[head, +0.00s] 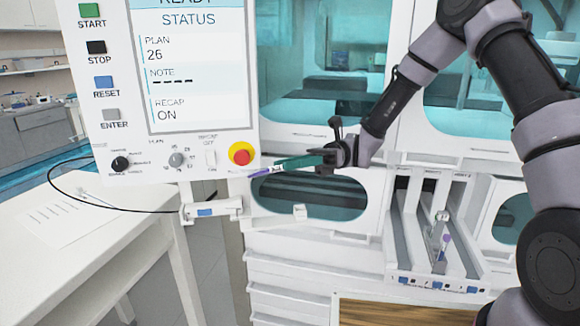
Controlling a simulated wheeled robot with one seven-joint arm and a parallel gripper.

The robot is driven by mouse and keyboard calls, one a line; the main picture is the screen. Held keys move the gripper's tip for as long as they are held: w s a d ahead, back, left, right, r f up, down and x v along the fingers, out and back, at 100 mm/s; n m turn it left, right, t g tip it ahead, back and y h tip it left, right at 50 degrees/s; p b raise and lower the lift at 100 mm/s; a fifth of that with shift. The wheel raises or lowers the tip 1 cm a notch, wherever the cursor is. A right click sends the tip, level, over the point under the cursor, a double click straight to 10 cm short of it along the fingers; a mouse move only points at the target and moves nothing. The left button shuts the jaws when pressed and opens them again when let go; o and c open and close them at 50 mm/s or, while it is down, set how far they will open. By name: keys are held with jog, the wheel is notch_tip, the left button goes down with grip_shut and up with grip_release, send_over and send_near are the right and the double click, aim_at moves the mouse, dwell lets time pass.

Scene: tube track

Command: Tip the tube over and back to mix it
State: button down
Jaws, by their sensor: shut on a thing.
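My gripper (312,161) is right of centre, in front of the white machine, and is shut on a tube (268,171). The tube is thin, with a purple part and a pale part. It lies nearly level and points left, its left end slightly lower, just below and right of the red emergency button. The jaws hide its right part. I cannot tell clearly which end carries the cap. Another small tube with purple on it (446,240) stands in a holder in the track at lower right.
The white track (398,235) has upright walls and blue marks at its front. A control panel (190,75) with screen and buttons stands left, close to the held tube's left end. A white table (100,225) with paper is at lower left. A wooden surface (400,313) shows at the bottom.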

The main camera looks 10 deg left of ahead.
jog(key=t+h, duration=0.1)
jog(key=r+t+h, duration=0.1)
jog(key=t+h, duration=0.1)
jog(key=shift+s+a, duration=0.1)
jog(key=t+h, duration=0.1)
jog(key=t, duration=0.1)
jog(key=t+h, duration=0.1)
jog(key=shift+s+a+r+t+h, duration=0.15)
jog(key=shift+a+r+t+h, duration=0.05)
jog(key=shift+r+t+h, duration=0.2)
jog(key=t+h, duration=0.3)
jog(key=shift+s+a+r, duration=0.15)
jog(key=shift+s+r, duration=0.05)
jog(key=shift+s, duration=0.05)
jog(key=t+h, duration=0.2)
jog(key=shift+s+a+t, duration=0.2)
jog(key=shift+a+t, duration=0.05)
jog(key=shift+t, duration=0.05)
jog(key=shift+t+h, duration=0.9)
jog(key=shift+h, duration=0.1)
